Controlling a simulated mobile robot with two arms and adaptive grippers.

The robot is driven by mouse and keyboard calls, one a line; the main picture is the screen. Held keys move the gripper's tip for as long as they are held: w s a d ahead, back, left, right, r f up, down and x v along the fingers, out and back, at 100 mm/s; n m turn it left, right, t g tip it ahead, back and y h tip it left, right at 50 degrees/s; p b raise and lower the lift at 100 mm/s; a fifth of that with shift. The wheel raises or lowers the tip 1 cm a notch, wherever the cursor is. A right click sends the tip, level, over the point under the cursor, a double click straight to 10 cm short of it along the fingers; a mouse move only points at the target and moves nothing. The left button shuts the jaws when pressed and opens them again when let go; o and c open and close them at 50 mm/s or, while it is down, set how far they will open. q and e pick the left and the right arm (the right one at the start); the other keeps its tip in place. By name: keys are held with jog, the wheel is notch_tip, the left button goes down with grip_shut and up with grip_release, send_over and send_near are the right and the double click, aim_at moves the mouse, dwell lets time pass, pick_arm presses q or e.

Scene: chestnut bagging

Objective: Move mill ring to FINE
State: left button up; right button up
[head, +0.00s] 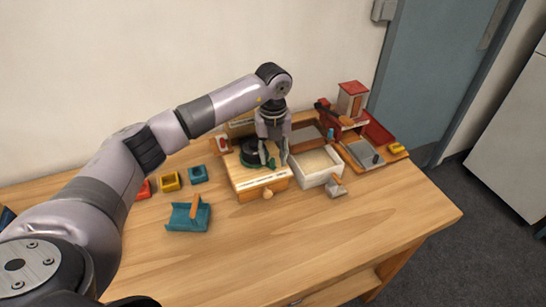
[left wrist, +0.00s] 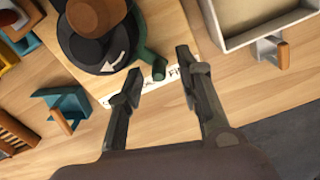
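The mill (head: 247,184) is a pale wooden box with a white label strip on its front top edge. A dark green ring (left wrist: 139,36) with a short green lever sits on top, around a black disc (left wrist: 88,52) with a white arrow. In the left wrist view the lever's rounded end points toward the strip, near the letters "FI" of the partly hidden word (left wrist: 177,73). My left gripper (head: 274,162) is above the mill's right side. Its fingers are apart in the left wrist view (left wrist: 159,62), one on each side of the lever's end; contact cannot be told. My right gripper is not in view.
A white bin (head: 319,177) with a pale interior stands right of the mill, with a small scoop (head: 337,187) before it. A teal tray (head: 188,216) and small coloured boxes (head: 170,181) lie left. A red-roofed stand (head: 352,99) is behind right. The front table is clear.

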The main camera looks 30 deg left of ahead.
pick_arm(q)
notch_tip(320, 180, up, 11)
dwell(0.3)
jog(key=shift+f, duration=0.15)
dwell(0.3)
